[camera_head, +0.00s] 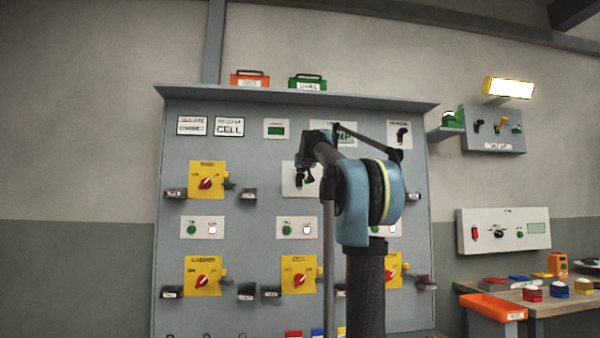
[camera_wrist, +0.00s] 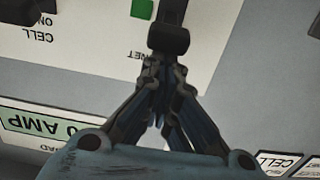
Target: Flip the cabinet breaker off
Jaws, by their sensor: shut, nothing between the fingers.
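The cabinet breaker's black lever (camera_wrist: 168,38) stands on a white plate (camera_wrist: 85,50) in the wrist view, which is upside down. Its label ends in "NET", and a green square sits beside the lever. My gripper (camera_wrist: 165,68) is shut and empty, its fingertips right at the end of the lever. I cannot tell whether they touch it. In the head view, my gripper (camera_head: 303,182) is in front of the white breaker plate (camera_head: 289,180) on the grey panel, and my arm hides part of that plate.
The grey panel (camera_head: 260,160) carries yellow plates with red rotary switches, such as the upper-left switch (camera_head: 205,184), and tagged dark blocks beside them. A "CELL" label (camera_wrist: 275,162) shows in the wrist view. A bench with an orange bin (camera_head: 492,306) stands at right.

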